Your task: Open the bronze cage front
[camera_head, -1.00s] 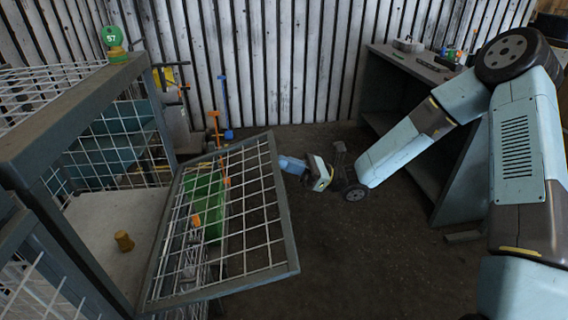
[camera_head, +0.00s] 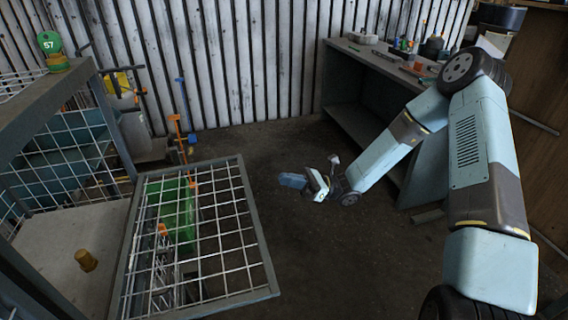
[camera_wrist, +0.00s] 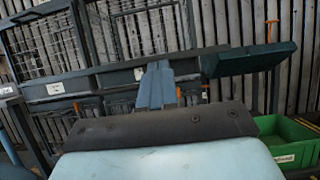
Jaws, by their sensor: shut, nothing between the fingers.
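The cage front (camera_head: 262,255) is a grey-framed panel of pale wire mesh in the head view. It stands swung out from the cage (camera_head: 112,120), leaving the compartment's opening uncovered. A bronze-coloured cylinder (camera_head: 86,260) lies on the floor of this compartment. My gripper (camera_head: 287,180) is to the right of the front's far edge, with a visible gap in the picture. In the wrist view my gripper's fingers (camera_wrist: 157,84) are together and empty, facing a dark frame bar with white labels (camera_wrist: 54,88).
A green bin (camera_head: 178,212) shows behind the mesh. A workbench (camera_head: 350,105) with tools stands at the back right. The dark floor between front and bench is clear around my arm.

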